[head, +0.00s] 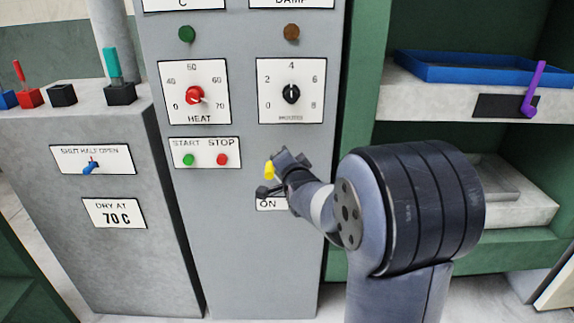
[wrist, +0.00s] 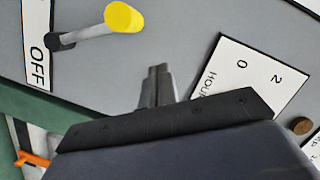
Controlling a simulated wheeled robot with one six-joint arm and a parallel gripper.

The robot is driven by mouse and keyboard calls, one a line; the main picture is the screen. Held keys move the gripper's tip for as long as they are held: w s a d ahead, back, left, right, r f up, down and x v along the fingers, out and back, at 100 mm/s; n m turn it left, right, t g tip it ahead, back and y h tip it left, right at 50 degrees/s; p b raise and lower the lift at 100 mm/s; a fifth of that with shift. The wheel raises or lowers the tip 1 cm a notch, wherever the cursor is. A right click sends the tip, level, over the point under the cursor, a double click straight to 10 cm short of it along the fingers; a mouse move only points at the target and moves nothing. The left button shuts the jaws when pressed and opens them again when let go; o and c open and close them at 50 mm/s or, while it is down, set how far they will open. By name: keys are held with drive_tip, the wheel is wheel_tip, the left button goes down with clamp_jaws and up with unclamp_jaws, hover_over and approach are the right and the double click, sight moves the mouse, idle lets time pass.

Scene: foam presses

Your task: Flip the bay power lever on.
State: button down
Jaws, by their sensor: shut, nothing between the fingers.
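My gripper hides part of the lever and the label's right side. In the wrist view the yellow knob (wrist: 123,18) and its grey shaft lead to a dark pivot beside the "OFF" label (wrist: 38,60). My gripper (head: 280,155) is just above the knob in the head view. In the wrist view its fingers (wrist: 158,72) are shut and empty, apart from the knob.
Above are the START and STOP buttons (head: 205,153), the HEAT dial (head: 195,92) and a black-knobbed dial (head: 291,93). A grey cabinet (head: 85,240) with small levers stands left. Right is a green shelf with a blue tray (head: 470,70) and a purple lever (head: 533,88).

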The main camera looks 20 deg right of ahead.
drive_tip(key=s+a+r, duration=0.1)
drive_tip(key=s, duration=0.8)
drive_tip(key=shift+s+a+r, duration=0.15)
drive_tip(key=shift+s+r, duration=0.15)
drive_tip(key=shift+w, duration=0.1)
drive_tip(key=w+f, duration=0.3)
drive_tip(key=w, duration=0.6)
drive_tip(key=shift+w, duration=0.4)
drive_tip(key=shift+r, duration=0.15)
